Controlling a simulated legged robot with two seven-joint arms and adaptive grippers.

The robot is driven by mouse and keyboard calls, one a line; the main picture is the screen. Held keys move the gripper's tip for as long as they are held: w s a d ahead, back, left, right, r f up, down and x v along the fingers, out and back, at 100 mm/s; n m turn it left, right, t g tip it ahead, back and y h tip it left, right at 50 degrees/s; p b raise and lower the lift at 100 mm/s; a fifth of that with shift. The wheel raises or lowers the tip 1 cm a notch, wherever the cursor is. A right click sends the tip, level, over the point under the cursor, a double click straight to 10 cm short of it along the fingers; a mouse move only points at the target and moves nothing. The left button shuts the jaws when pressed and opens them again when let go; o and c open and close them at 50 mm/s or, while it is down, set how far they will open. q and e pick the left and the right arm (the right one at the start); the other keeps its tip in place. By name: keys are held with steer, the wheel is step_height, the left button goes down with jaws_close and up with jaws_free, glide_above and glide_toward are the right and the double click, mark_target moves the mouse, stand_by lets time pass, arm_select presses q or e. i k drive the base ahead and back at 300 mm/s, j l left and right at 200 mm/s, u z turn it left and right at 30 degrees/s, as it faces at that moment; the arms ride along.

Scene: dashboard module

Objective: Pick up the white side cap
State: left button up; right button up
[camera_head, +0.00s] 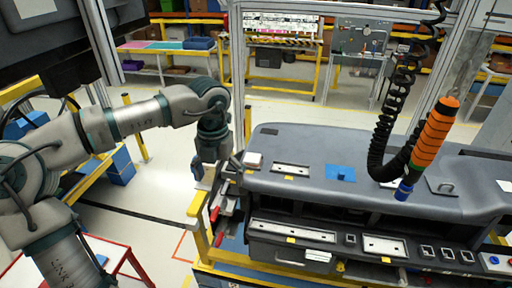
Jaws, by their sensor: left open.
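A small white block-like piece (253,159), which looks like the white side cap, is at the left end of the grey dashboard (310,155). My left gripper (219,170) points down just left of that end, beside the white piece and apart from it. Its jaws are open, with nothing visible between them. The fingertips are small and partly lost against the fixture behind. My right gripper is not in view.
The dashboard rests on a yellow-framed fixture (200,236) with red-handled parts at its left side. An orange tool (435,135) hangs on a black coiled hose over the dashboard. A blue piece (340,172) lies on top. Open floor is left of the fixture.

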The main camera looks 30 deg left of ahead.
mark_target(254, 159)
steer(key=i+j, duration=0.2)
steer(key=i, duration=0.25)
steer(key=i+j, duration=0.2)
steer(key=i, duration=0.25)
